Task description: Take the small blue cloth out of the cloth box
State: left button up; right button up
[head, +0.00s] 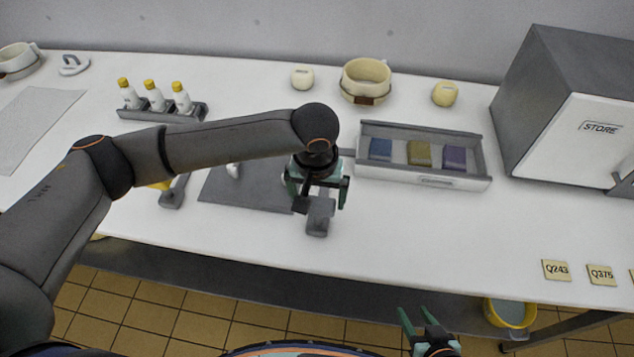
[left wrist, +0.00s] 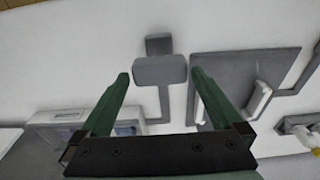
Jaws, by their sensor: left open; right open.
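The cloth box (head: 385,173) is a low grey tray with a pale front and a label, on the table right of my left gripper. Three folded cloths lie in it side by side: the small blue cloth (head: 380,149) at the left, an olive one (head: 419,153) in the middle, a purple one (head: 454,158) at the right. My left gripper (head: 320,198) is open and empty, left of the box. In the left wrist view the box (left wrist: 75,116) shows at lower left, with the blue cloth (left wrist: 125,129) partly hidden by a finger. My right gripper (head: 420,325) is open and empty, low in front of the table.
A grey block-like fixture (head: 318,217) lies below my left gripper, beside a dark grey mat (head: 250,193). A store cabinet (head: 570,125) stands right of the box. A cream pot (head: 365,78) and two small round pots stand behind.

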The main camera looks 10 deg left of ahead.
pick_arm(q)
jog(key=shift+w+f, duration=0.1)
jog(key=shift+f, duration=0.6)
jog(key=shift+c, duration=0.4)
jog(key=c, duration=1)
